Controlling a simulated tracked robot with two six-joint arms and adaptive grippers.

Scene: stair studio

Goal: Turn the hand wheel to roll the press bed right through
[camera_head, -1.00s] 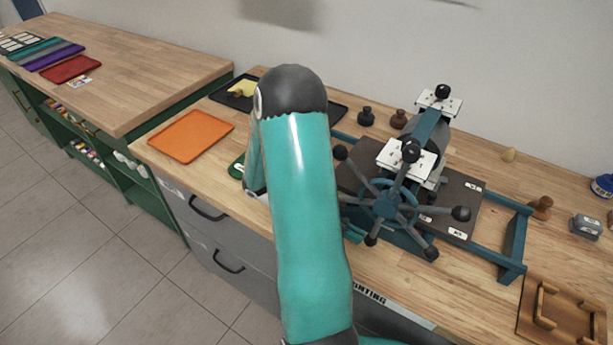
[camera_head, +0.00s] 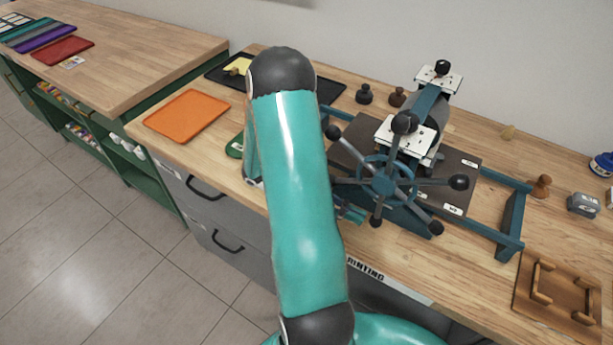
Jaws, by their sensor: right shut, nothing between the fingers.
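The hand wheel (camera_head: 387,183) is blue with dark spokes ending in black ball knobs, on the near side of the press. My right gripper (camera_head: 350,212) shows only partly, low at the wheel's left side, shut and empty. I cannot tell whether it touches a spoke. My left gripper is out of view.
An orange tray (camera_head: 186,116) and a black tray (camera_head: 330,91) lie left of the press. Dark knobs (camera_head: 364,94) stand behind it. A wooden frame (camera_head: 520,297) lies at the front right. Bare bench (camera_head: 470,262) shows in front of the press.

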